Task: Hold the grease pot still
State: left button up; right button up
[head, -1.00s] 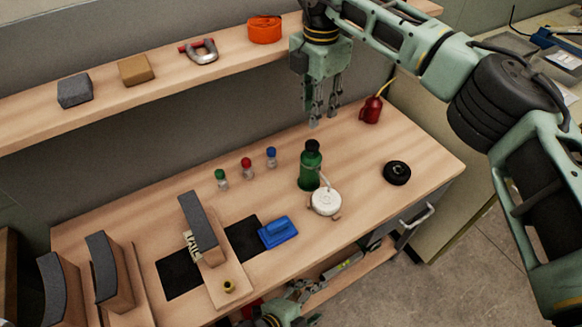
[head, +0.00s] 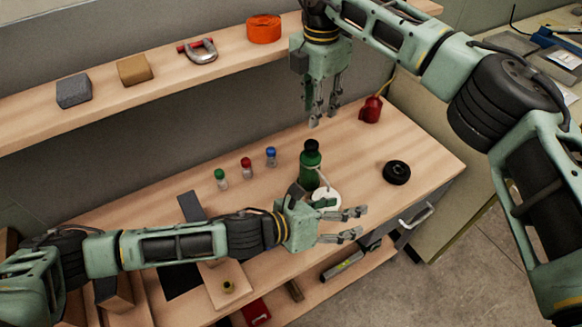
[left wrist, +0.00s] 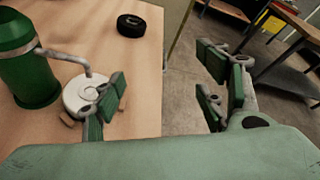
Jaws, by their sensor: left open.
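The grease pot, a round white lidded pot (head: 327,194), stands on the bench beside a green bottle (head: 310,165). My left gripper (head: 358,223) is open and empty at the bench's front edge, partly covering the pot in the head view. In the left wrist view, the pot (left wrist: 76,95) is at the left, partly behind one finger of the left gripper (left wrist: 165,95). The space between the fingers shows bench edge and floor, not the pot. Whether that finger touches the pot I cannot tell. My right gripper (head: 323,112) hangs above the bench behind the bottle, open and empty.
A black roll (head: 397,172) lies right of the pot and a red can (head: 371,109) stands behind. Several small capped bottles (head: 246,168) stand left of the green bottle. A small yellow cup (head: 228,287) sits near the front. The shelf (head: 190,85) runs behind.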

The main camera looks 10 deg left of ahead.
aim_at(310, 161)
pick_arm(q)
jog(key=w+a+t+y, duration=0.1)
jog(key=w+a, duration=0.2)
jog(key=a, duration=0.1)
jog(key=w+a+r+m+t+y, duration=0.1)
jog(key=w+a, duration=0.2)
jog(key=a, duration=0.1)
jog(key=w+a+y, duration=0.1)
jog(key=w+a, duration=0.3)
jog(key=shift+r+t, duration=0.2)
jog(key=shift+t, duration=0.2)
jog(key=shift+w+a+m, duration=0.1)
jog(key=shift+w+m, duration=0.2)
jog(key=x, duration=0.7)
jog(key=shift+w+f, duration=0.1)
jog(key=shift+w, duration=0.1)
pick_arm(e)
jog(key=shift+a, duration=0.1)
pick_arm(q)
grip_shut()
pick_arm(e)
jog(key=shift+c, duration=0.5)
